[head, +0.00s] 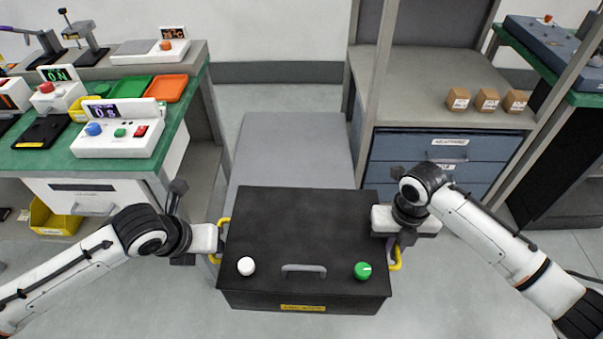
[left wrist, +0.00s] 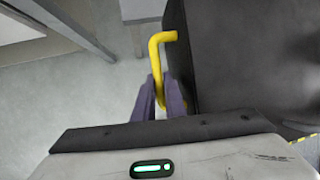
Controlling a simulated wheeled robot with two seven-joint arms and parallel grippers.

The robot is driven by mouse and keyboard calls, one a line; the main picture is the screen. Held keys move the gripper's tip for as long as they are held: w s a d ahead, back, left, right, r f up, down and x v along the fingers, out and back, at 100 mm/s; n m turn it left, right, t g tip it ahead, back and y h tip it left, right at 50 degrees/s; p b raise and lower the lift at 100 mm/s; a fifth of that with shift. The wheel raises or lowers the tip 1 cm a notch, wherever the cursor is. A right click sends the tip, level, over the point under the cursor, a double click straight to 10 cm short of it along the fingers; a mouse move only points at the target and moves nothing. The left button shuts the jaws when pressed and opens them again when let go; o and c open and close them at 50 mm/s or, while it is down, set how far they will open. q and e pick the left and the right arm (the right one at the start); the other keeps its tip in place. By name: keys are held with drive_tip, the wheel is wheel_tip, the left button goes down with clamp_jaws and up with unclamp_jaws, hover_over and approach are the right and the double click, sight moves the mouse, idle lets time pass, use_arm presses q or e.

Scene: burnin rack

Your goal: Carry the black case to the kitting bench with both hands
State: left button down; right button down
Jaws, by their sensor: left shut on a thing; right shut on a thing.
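The black case (head: 300,225) is held level in front of me in the head view, with a grey handle, a white knob and a green knob on its top. A yellow side handle (head: 220,240) is on its left and another yellow handle (head: 395,258) on its right. My left gripper (head: 216,243) is shut on the left yellow handle, which also shows between the fingers in the left wrist view (left wrist: 157,60). My right gripper (head: 396,246) is at the right yellow handle and shut on it; its fingers are partly hidden by the wrist.
A green-topped bench (head: 180,95) on the left carries a white control box (head: 117,138), coloured trays and instruments. A grey shelf unit (head: 430,80) with blue drawers and several small brown boxes stands ahead right. A grey surface (head: 292,140) lies just beyond the case. Another green-edged bench is far right.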

use_arm(q)
drive_tip(key=shift+r, duration=0.2)
use_arm(e)
drive_tip(key=shift+w+r, duration=0.1)
drive_tip(key=shift+r, duration=0.1)
